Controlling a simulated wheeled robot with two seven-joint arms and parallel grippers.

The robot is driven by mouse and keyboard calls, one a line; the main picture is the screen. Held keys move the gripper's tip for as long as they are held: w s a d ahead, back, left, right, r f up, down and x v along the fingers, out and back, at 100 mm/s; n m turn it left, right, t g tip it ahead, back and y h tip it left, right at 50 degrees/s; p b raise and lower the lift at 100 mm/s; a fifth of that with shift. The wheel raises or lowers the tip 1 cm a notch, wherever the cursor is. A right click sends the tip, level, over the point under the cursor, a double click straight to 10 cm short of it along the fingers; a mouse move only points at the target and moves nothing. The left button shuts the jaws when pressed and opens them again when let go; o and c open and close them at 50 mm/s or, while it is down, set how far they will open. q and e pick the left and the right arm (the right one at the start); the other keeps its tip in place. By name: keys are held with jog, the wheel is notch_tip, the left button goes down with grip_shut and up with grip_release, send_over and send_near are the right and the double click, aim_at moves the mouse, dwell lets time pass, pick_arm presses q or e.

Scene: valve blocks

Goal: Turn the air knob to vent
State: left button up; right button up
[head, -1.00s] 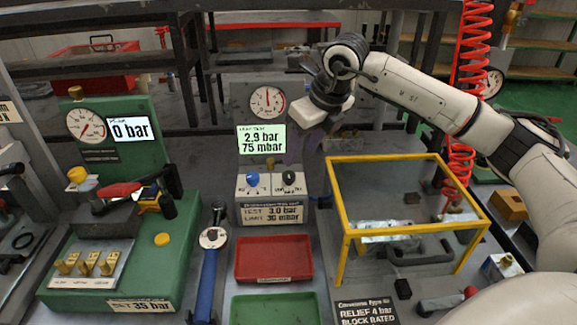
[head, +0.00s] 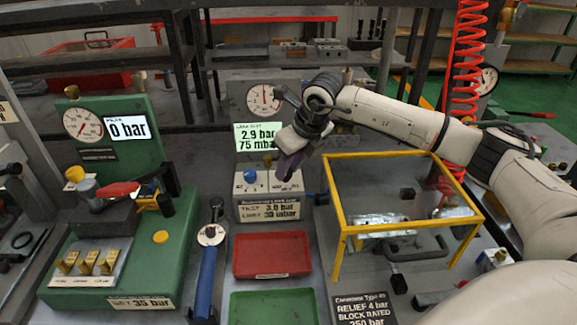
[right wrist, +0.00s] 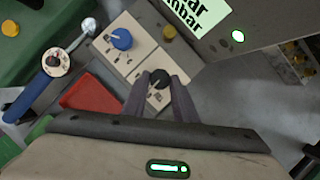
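A blue knob (head: 250,176) stands on the left of a pale two-panel control box under the gauge. It also shows in the right wrist view (right wrist: 121,39). A black knob (right wrist: 159,78) is on the neighbouring panel; in the head view my right gripper (head: 287,168) hides it. In the right wrist view the two fingers of my right gripper (right wrist: 160,92) are apart, with the black knob between their tips. I cannot tell whether they touch it. The knob lettering is too small to read. My left gripper is out of view.
A green display (head: 257,138) behind the box reads 2.9 bar, 75 mbar. A yellow-framed clear guard (head: 337,235) stands to the right. A red tray (head: 272,275) and a green tray (head: 272,308) lie in front, and a blue-handled wrench (head: 207,280) lies to the left.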

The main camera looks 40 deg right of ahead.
jog(key=shift+c, duration=1.4)
jog(key=shift+m, duration=0.3)
jog(key=m+b, duration=0.1)
jog(key=m+h, duration=0.1)
jog(key=shift+a+m+b, duration=0.2)
jog(key=shift+m+b, duration=0.15)
jog(key=shift+m, duration=0.05)
jog(key=shift+w+a+m+h+b, duration=0.1)
jog(key=shift+m+h+b, duration=0.5)
jog(key=shift+m, duration=0.6)
jog(key=shift+a+r+m+g+h+b, duration=0.1)
jog(key=shift+m+g+h+b, duration=0.4)
jog(key=shift+m, duration=1)
jog(key=o, duration=1.1)
